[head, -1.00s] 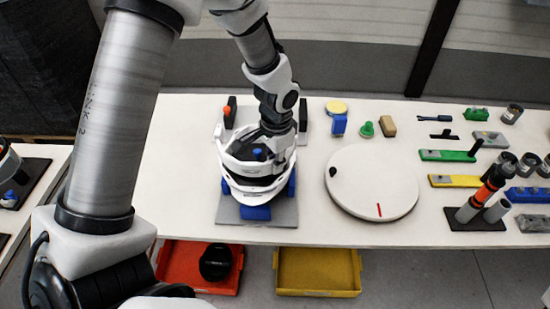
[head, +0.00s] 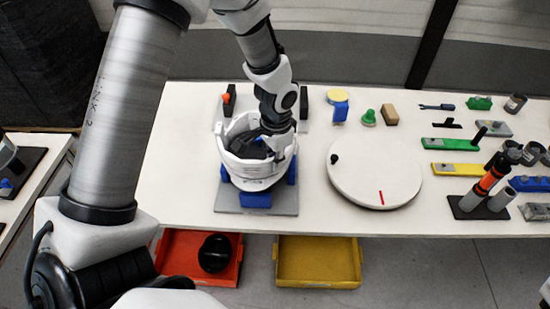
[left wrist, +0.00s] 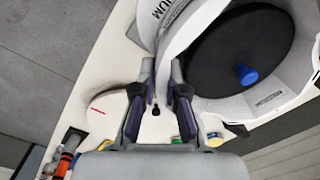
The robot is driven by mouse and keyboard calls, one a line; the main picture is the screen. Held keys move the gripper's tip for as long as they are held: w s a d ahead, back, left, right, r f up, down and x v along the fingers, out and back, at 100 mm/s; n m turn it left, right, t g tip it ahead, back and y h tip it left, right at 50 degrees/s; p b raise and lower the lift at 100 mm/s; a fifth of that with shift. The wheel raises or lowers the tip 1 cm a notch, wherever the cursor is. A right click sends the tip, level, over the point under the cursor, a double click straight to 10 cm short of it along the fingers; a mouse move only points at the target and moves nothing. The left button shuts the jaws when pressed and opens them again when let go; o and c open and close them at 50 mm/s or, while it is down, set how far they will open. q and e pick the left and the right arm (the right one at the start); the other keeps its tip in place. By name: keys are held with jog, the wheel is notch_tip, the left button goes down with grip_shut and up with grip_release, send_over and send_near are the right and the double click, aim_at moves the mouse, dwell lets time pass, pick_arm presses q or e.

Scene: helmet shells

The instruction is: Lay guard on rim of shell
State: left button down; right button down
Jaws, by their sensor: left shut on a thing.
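The white helmet shell (head: 258,178) sits open side up on blue blocks over a grey base plate (head: 230,199). In the left wrist view the shell (left wrist: 216,75) shows a dark inside with a blue knob. My left gripper (head: 275,140) is at the shell's right side, at rim height. In the left wrist view the gripper (left wrist: 160,85) has its fingers on either side of a thin white curved piece, which looks like the guard (left wrist: 148,30). The guard is close beside the shell wall; I cannot tell whether they touch. My right gripper is not in view.
A white round turntable (head: 375,185) with a red mark stands right of the shell. Red (head: 175,270) and yellow (head: 318,275) trays are below the table's front edge.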

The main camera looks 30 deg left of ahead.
pick_arm(q)
jog(key=shift+f, duration=0.45)
jog(key=c, duration=1.1)
grip_release()
jog(key=shift+c, duration=0.2)
jog(key=shift+r, duration=0.15)
notch_tip(320, 180, up, 12)
jog(key=shift+d, duration=0.1)
